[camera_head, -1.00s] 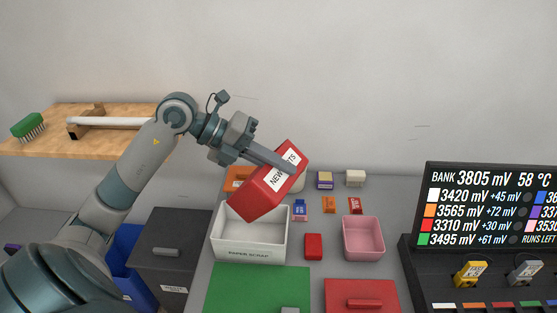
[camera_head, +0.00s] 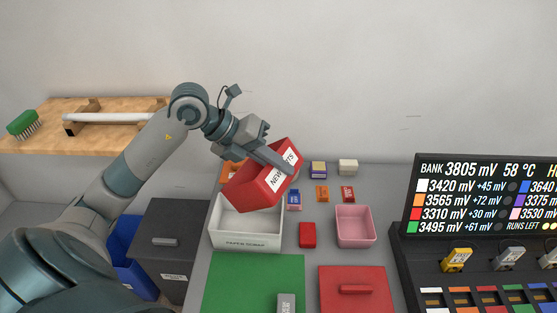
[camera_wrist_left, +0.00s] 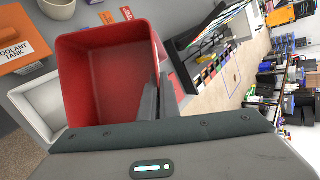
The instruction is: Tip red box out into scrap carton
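My left gripper (camera_head: 284,167) is shut on the wall of the red box (camera_head: 262,186), which bears a white label reading NEW and partly hidden letters. The red box is tilted, held above the white carton marked PAPER SCRAP (camera_head: 247,242), and covers part of its opening. In the left wrist view, the red box's interior (camera_wrist_left: 108,80) looks bare, and the gripper's fingers (camera_wrist_left: 160,95) are at its right wall. The carton also shows there at the left (camera_wrist_left: 42,103). The carton's inside is partly hidden. My right gripper is not in view.
Small boxes and a pink bin (camera_head: 355,228) stand right of the carton. A green mat (camera_head: 250,282) and a red lid-like panel (camera_head: 356,292) lie in front. A dark cabinet (camera_head: 172,238) is at left, a shelf (camera_head: 95,137) behind it, and a display panel (camera_head: 485,195) at right.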

